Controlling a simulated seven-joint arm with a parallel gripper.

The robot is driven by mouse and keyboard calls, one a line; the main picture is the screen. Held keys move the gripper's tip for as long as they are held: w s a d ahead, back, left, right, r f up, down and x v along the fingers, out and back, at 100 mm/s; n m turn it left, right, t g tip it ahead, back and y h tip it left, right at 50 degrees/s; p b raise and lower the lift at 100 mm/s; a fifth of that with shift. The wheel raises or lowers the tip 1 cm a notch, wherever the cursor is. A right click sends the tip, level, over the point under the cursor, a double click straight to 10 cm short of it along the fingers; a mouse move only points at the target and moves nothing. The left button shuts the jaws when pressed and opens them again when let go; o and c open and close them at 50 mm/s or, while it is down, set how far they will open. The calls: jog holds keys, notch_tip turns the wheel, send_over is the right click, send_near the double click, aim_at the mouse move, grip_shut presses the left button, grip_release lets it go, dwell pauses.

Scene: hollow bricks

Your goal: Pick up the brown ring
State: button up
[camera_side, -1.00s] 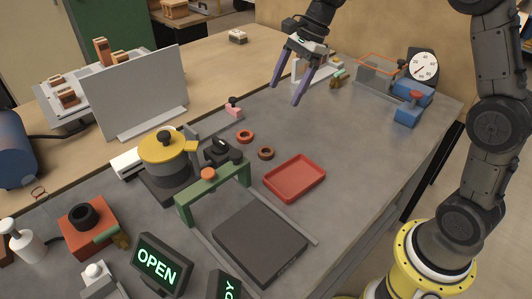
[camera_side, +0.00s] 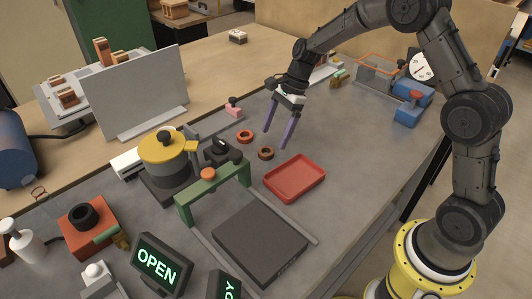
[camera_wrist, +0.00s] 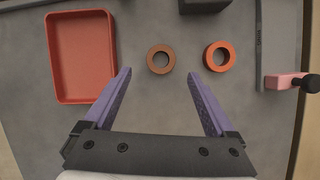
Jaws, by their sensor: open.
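The brown ring (camera_side: 266,153) lies flat on the grey work surface, between the red-orange ring (camera_side: 245,136) and the red tray. It also shows in the wrist view (camera_wrist: 161,59), ahead of the fingertips and between their lines. My gripper (camera_side: 275,139) is open and empty, with its purple fingers pointing down above the table near the brown ring. In the wrist view its two fingers (camera_wrist: 160,73) are spread wide. I cannot tell the exact height of the fingertips.
The red tray (camera_side: 295,190) lies to the right of the ring, and the red-orange ring (camera_wrist: 219,56) is close on its other side. A green arch (camera_side: 186,210) and a yellow-lidded pot (camera_side: 163,150) stand nearby. A pink piece (camera_side: 234,112) lies farther back.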

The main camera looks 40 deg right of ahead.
jog(key=shift+x, duration=2.35)
jog(key=shift+w+a, duration=0.1)
jog(key=shift+a, duration=0.05)
jog(key=c, duration=1.4)
jog(key=shift+r, duration=0.15)
